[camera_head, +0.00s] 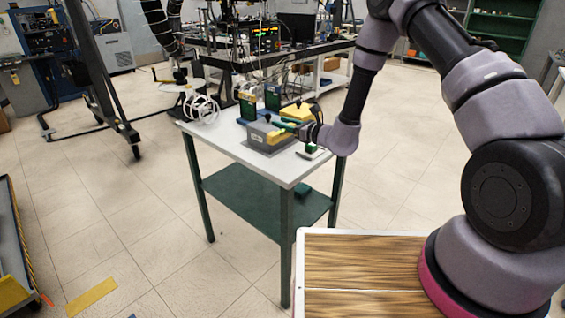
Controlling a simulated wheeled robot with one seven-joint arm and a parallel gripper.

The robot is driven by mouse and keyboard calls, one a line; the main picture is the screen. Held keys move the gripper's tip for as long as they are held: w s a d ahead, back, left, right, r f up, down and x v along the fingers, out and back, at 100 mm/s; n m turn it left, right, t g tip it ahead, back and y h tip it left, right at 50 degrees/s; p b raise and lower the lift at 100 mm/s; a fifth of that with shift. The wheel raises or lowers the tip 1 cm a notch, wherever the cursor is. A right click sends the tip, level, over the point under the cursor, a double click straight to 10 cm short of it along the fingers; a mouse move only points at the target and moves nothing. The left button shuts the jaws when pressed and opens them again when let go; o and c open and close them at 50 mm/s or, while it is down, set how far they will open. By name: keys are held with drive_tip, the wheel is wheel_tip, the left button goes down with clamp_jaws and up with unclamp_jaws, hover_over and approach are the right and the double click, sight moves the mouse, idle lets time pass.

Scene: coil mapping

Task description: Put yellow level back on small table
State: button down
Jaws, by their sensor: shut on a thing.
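The small table (222,143) has a white top, dark green legs and a lower green shelf, and stands in the middle of the view. My gripper (288,127) reaches in from the right over its far right part and is shut on a slim yellow piece, which looks like the yellow level (276,135). The yellow piece is at the fingertips, just over or against a grey box (262,138) on the tabletop. Whether it touches the box cannot be told. The fingers are small and partly hidden by the wrist.
A yellow block (297,112) lies behind my gripper. White coil rings (203,108) and green-yellow upright pieces (247,106) stand at the table's back. A small dark green item (311,149) lies near the right edge. The front left of the tabletop is clear.

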sight(284, 158)
wheel_tip(284, 158, down, 10)
drive_tip(key=shift+r, duration=0.2)
drive_tip(key=shift+f, duration=0.25)
drive_tip(key=shift+f, duration=0.3)
drive_tip(key=c, duration=0.6)
unclamp_jaws()
drive_tip(key=shift+s, duration=0.1)
drive_tip(key=shift+o, duration=0.8)
drive_tip(key=shift+d+f, duration=0.1)
drive_tip(key=shift+f, duration=0.05)
